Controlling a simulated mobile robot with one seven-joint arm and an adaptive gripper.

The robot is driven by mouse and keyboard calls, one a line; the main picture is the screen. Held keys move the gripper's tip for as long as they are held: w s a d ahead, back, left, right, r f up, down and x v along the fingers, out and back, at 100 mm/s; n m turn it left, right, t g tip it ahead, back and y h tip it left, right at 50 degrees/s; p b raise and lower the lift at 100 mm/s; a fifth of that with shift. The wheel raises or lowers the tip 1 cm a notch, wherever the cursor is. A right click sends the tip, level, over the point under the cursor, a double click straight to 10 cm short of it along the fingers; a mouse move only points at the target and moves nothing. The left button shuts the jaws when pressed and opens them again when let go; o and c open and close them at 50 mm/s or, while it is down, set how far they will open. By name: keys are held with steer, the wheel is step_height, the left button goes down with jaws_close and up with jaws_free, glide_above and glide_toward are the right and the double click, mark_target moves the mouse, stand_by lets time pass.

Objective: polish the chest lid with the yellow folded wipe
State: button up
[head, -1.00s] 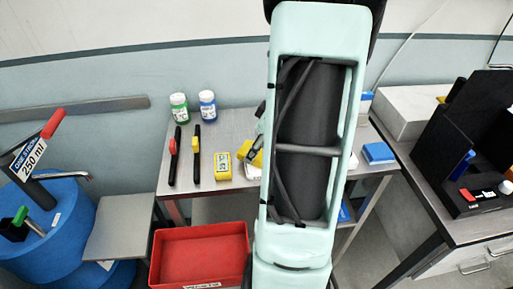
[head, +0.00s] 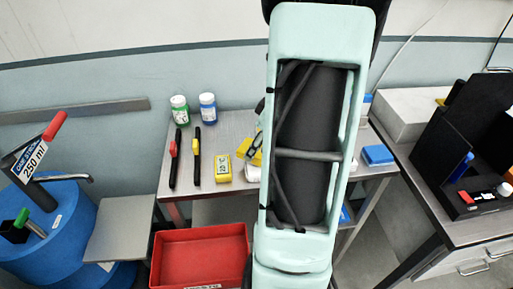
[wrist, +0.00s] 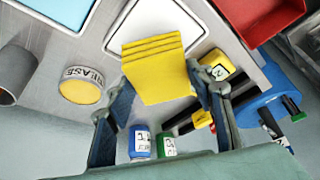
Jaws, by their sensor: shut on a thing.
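The yellow folded wipe (wrist: 155,65) is a layered, square pad in the wrist view. My gripper (wrist: 165,82) is shut on it, with a dark finger at each side. A white, rounded square surface (wrist: 125,38) with a dark edge lies behind the wipe; I cannot tell whether it is the chest lid or whether the wipe touches it. In the head view my arm hides most of the gripper. A bit of yellow (head: 256,157) and a grey finger part show at the arm's left edge.
A green-labelled jar (head: 180,110) and a blue-labelled jar (head: 208,107) stand at the table's back. Two dark tools and a yellow block (head: 223,169) lie left of my arm. A red bin (head: 200,255) is below. A round tin (wrist: 80,86) sits left of the wipe.

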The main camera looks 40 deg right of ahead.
steer(key=shift+r+p, duration=0.9)
steer(key=shift+r, duration=1.5)
